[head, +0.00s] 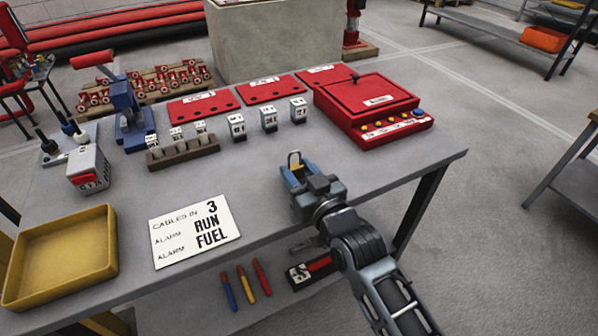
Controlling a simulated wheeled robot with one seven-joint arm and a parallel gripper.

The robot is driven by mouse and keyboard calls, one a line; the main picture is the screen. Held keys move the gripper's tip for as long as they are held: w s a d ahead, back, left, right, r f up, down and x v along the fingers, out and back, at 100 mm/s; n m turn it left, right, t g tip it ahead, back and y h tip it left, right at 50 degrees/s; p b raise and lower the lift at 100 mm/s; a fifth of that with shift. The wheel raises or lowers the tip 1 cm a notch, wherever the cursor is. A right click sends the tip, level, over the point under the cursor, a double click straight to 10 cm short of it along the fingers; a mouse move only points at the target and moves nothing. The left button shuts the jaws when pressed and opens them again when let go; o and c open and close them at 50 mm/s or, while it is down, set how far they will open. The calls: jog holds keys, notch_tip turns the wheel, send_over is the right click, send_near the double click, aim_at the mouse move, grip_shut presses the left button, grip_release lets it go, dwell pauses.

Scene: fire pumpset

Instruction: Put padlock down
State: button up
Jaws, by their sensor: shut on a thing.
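My gripper (288,172) is over the right part of the grey table (350,185), with its blue fingers pointing away from me. It is shut on the padlock (294,159), whose brass-coloured shackle shows between and beyond the fingertips. The padlock's body is mostly hidden by the fingers. I cannot tell whether the padlock touches the table top or hangs a little above it.
A red control box (372,108) stands behind and right of my gripper. Several small white blocks (268,118) stand behind it. A white sign (194,231) and a yellow tray (60,257) lie to the left. The table is bare around my gripper.

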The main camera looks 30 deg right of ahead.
jog(key=shift+f, duration=0.15)
jog(key=o, duration=1.1)
jog(key=shift+r, duration=0.25)
jog(key=shift+s+f, duration=0.1)
jog(key=shift+s, duration=0.25)
jog(key=s, duration=1.1)
jog(key=shift+s+r+b, duration=0.15)
jog(key=shift+r+b, duration=0.15)
jog(key=shift+r, duration=0.05)
